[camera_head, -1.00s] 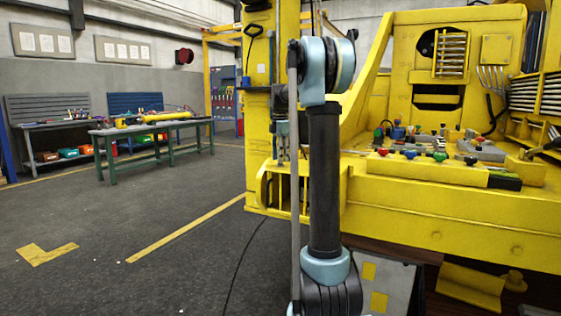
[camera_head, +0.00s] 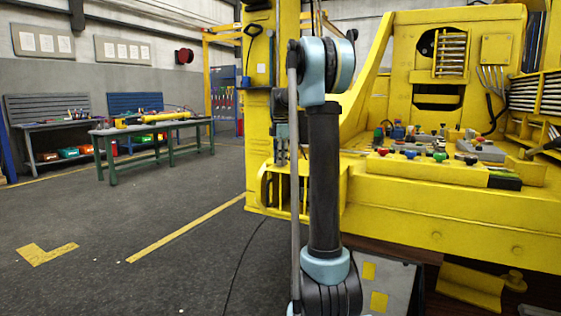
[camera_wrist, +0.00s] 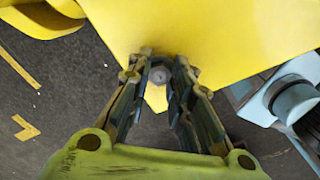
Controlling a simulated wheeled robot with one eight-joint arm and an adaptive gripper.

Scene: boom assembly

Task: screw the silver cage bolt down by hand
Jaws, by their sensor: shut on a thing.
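In the wrist view, the round grey head of the silver cage bolt (camera_wrist: 159,75) shows between the fingertips of my gripper (camera_wrist: 160,68). The two dark fingers stand on either side of it and are shut on it. The bolt is at the edge of a yellow metal part (camera_wrist: 215,40). Its shank and thread are hidden, so I cannot tell how deep it sits. I cannot make out the bolt or my gripper in the head view.
The large yellow machine (camera_head: 450,220) fills the right of the head view, with a cluttered deck of small coloured parts (camera_head: 430,157). A green-legged workbench (camera_head: 150,128) stands at the left.

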